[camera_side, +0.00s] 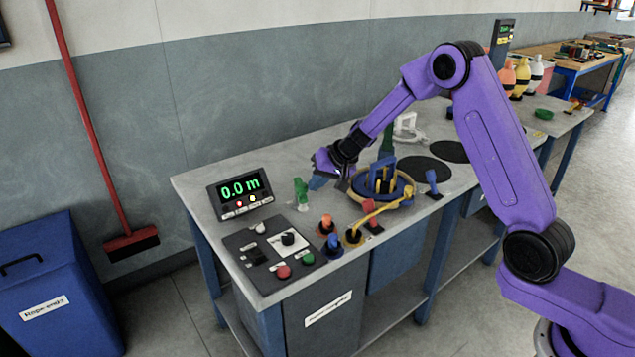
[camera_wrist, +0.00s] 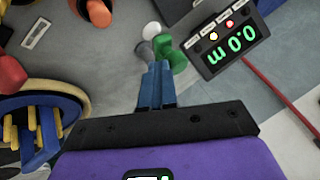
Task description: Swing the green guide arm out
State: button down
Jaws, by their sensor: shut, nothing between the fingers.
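The green guide arm (camera_side: 301,193) is a short upright green piece on the grey bench, just right of the display. It also shows in the wrist view (camera_wrist: 172,55), just beyond my fingertips, beside a white and a grey rounded part. My gripper (camera_side: 318,183) is a little right of the green piece in the side view. Its blue fingers lie together with nothing between them, as the wrist view shows (camera_wrist: 156,82). I cannot tell whether the fingertips touch the green piece.
The display (camera_side: 240,192) reads 0.0 m and stands close by at the left. A wooden-rimmed drum (camera_side: 408,199) with blue and yellow parts is right of my gripper. A control panel (camera_side: 270,255) and several coloured levers line the front. A red-handled broom leans at the wall.

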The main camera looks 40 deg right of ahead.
jog(key=shift+a, duration=0.1)
jog(key=s+d+r, duration=0.5)
jog(key=s+r, duration=0.3)
jog(key=s+a+r+n+g+y, duration=0.15)
jog(key=s+a+n+g, duration=0.5)
jog(key=s+a, duration=0.65)
jog(key=s+d+n+h, duration=0.2)
jog(key=s+d+n, duration=0.2)
jog(key=s, duration=0.9)
jog(key=s+d+f+n+h, duration=0.1)
jog(key=s+d+n, duration=0.4)
jog(key=s, duration=0.7)
jog(key=shift+s+n+h, duration=0.35)
jog(key=shift+n+h, duration=0.1)
jog(key=shift+n, duration=0.3)
